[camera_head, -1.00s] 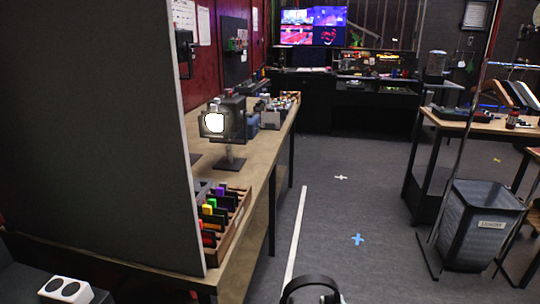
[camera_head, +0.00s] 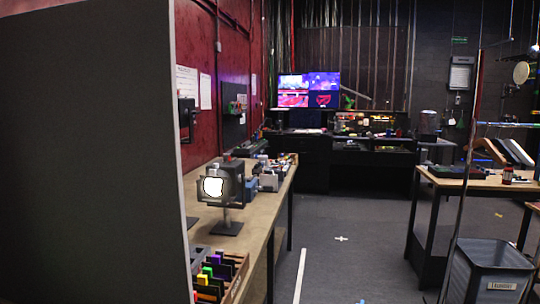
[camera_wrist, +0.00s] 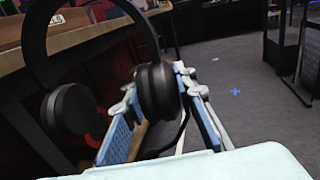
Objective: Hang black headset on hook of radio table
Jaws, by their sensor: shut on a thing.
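The black headset (camera_wrist: 157,92) is in my gripper (camera_wrist: 156,82) in the wrist view. The blue-padded fingers are closed on one ear cup. The headband arches up to the left, and the other ear cup (camera_wrist: 68,112) hangs free at the left. The headset and gripper are outside the head view. A long wooden table (camera_head: 262,207) runs along the red wall at the left, and another table (camera_head: 465,182) stands at the right. I cannot tell which is the radio table, and I cannot make out its hook.
A dark panel (camera_head: 90,160) blocks the left of the head view. A lamp (camera_head: 222,190) and a rack of coloured items (camera_head: 215,275) stand on the left table. A dark bin (camera_head: 490,270) stands at the lower right. The grey floor (camera_head: 350,240) between the tables is mostly clear.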

